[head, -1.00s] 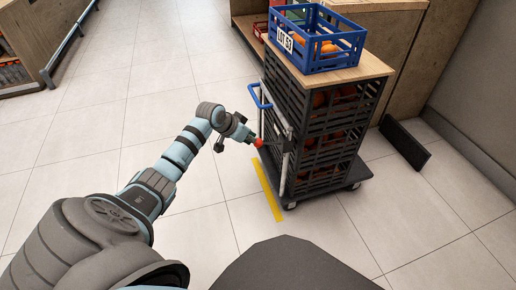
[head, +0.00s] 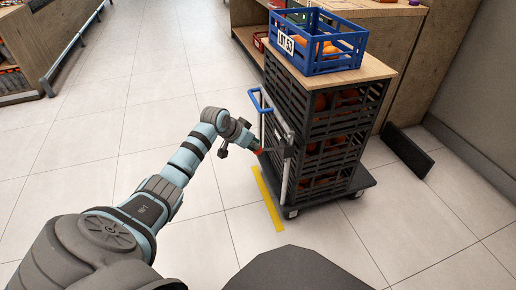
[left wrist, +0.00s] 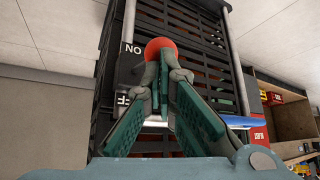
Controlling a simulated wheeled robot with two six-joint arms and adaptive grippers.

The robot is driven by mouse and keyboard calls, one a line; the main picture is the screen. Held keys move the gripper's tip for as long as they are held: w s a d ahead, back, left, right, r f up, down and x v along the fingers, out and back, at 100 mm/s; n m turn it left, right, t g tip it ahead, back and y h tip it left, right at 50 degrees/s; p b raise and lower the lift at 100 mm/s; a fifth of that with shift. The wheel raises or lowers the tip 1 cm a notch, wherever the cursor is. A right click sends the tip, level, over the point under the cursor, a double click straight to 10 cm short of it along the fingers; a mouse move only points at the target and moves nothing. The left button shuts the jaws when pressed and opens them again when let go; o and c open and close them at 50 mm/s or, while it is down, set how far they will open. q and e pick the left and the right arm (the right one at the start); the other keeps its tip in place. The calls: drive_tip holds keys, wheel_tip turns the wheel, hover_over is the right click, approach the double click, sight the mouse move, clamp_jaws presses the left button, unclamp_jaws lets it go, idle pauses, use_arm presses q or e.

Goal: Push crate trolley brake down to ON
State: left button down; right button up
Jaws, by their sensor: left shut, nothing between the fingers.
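The crate trolley (head: 330,195) stands right of centre in the head view, stacked with dark slatted crates. Its brake has a red ball knob (head: 259,151), which also shows in the left wrist view (left wrist: 160,47). That view is upside down; the knob appears level with the inverted ON label (left wrist: 132,48), with the partly hidden OFF label (left wrist: 123,98) beneath it in the picture. My left gripper (head: 250,146) is shut and empty. Its fingertips (left wrist: 161,80) are at the knob; I cannot tell whether they touch it. The brake lever is mostly hidden. My right gripper is not in view.
A blue crate of oranges (head: 318,42) sits on the trolley's wooden top. The blue push handle (head: 260,100) is just above my gripper. A yellow floor strip (head: 268,200) runs beside the trolley. A wooden counter (head: 410,70) stands behind. The tiled floor at left is clear.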

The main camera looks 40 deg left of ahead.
use_arm(q)
drive_tip(key=s+f+p, duration=0.3)
drive_tip(key=shift+a+f, duration=0.1)
drive_tip(key=shift+a, duration=0.05)
idle(0.7)
drive_tip(key=d+v, duration=0.1)
drive_tip(key=v, duration=1.1)
drive_tip(key=shift+a, duration=0.4)
